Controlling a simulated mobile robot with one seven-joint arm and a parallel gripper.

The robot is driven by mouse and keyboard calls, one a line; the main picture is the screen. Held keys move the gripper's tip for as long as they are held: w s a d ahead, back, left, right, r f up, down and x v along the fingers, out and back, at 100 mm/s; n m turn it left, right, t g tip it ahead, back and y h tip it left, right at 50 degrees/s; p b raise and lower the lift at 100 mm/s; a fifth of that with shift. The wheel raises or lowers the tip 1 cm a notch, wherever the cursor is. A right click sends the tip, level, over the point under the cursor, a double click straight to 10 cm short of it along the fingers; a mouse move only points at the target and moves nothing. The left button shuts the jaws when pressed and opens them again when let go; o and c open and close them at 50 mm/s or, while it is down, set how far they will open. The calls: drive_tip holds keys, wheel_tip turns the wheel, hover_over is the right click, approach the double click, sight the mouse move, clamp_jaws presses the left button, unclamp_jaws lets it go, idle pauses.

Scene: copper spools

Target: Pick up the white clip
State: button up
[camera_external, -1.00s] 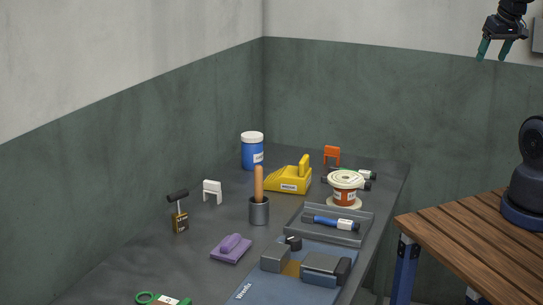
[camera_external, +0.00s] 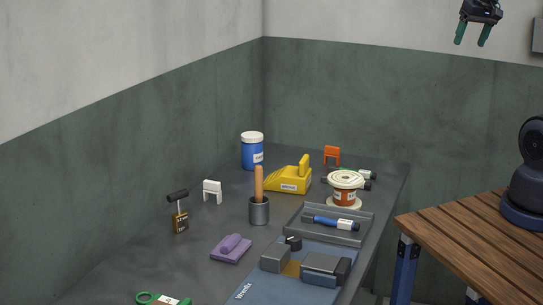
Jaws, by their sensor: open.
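The white clip (camera_external: 212,191) stands upright on the dark grey bench (camera_external: 150,262), left of the middle, with two short legs down. It is in plain view and nothing touches it. My gripper (camera_external: 472,43) hangs at the top right of the picture, fingers pointing down. Its two green fingers are apart with nothing between them. It is high above and far to the right of the clip.
A blue jar (camera_external: 252,153) and an orange clip (camera_external: 332,154) stand farther back. A grey tray (camera_external: 328,236) lies right.

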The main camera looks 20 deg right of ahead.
drive_tip(key=w+a+r+m+g, duration=0.1)
drive_tip(key=w+a, duration=0.5)
drive_tip(key=w, duration=0.3)
drive_tip(key=w+a+r+m, duration=0.1)
drive_tip(key=w+a, duration=0.6)
drive_tip(key=w, duration=0.1)
drive_tip(key=w+a+f+m+g, duration=0.1)
drive_tip(key=w+a+f, duration=0.2)
drive_tip(key=w+a, duration=0.4)
drive_tip(key=w+a+f+m, duration=0.1)
drive_tip(key=w+a+f, duration=0.35)
drive_tip(key=a, duration=0.55)
drive_tip(key=m+g, duration=0.2)
drive_tip(key=m, duration=0.2)
hover_over(211, 182)
wheel_tip(211, 182, down, 30)
drive_tip(key=shift+w+a+r, duration=0.1)
drive_tip(key=shift+a+r, duration=0.05)
drive_tip(key=shift+a+f, duration=0.35)
drive_tip(key=shift+f, duration=0.15)
wheel_tip(211, 182, down, 5)
drive_tip(key=shift+d, duration=0.1)
drive_tip(key=shift+d+f, duration=0.2)
drive_tip(key=shift+f, duration=1.2)
drive_tip(key=shift+d+f, duration=0.15)
drive_tip(key=shift+f, duration=1.2)
drive_tip(key=c, duration=1)
